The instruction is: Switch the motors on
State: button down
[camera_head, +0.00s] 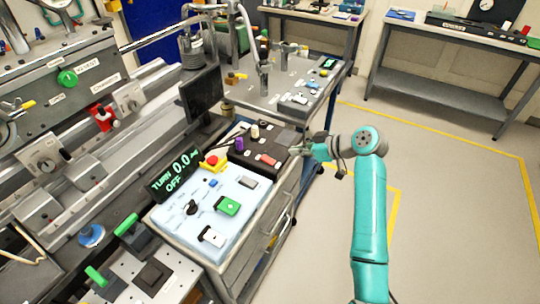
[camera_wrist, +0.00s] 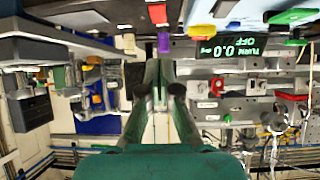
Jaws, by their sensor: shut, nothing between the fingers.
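A light-blue control panel (camera_head: 178,222) stands on a cabinet left of my gripper. It carries a green switch (camera_head: 228,206), a white rocker (camera_head: 212,236), a black knob (camera_head: 192,207) and a red mushroom button (camera_head: 212,161) on a yellow base. A dark display (camera_head: 174,176) behind it reads "TURN OFF" and 0.0; it shows upside down in the wrist view (camera_wrist: 232,48). I cannot read which control is for the motors. My gripper (camera_head: 312,150) is shut and empty, right of the black box, apart from the panel. Its fingers show in the wrist view (camera_wrist: 160,75).
A black box (camera_head: 262,150) with a purple knob (camera_head: 239,143) and a red rocker (camera_head: 268,159) sits behind the panel. A dark monitor (camera_head: 202,95) stands at its left. A grey bench (camera_head: 275,85) with instruments lies beyond. Floor at the right is clear.

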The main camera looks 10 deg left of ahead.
jog(key=shift+w+a+r+n, duration=0.15)
jog(key=shift+r, duration=0.4)
jog(key=shift+w+a+r+n, duration=0.1)
jog(key=shift+r+n, duration=0.05)
jog(key=shift+r, duration=0.4)
jog(key=shift+f, duration=0.1)
send_over(270, 161)
jog(key=d, duration=0.1)
jog(key=f, duration=0.5)
jog(key=shift+s+d, duration=0.1)
jog(key=shift+s, duration=0.1)
jog(key=f, duration=0.1)
jog(key=a+f, duration=0.1)
jog(key=f, duration=0.1)
jog(key=shift+w, duration=0.2)
jog(key=shift+a+f, duration=0.1)
jog(key=shift+f, duration=0.5)
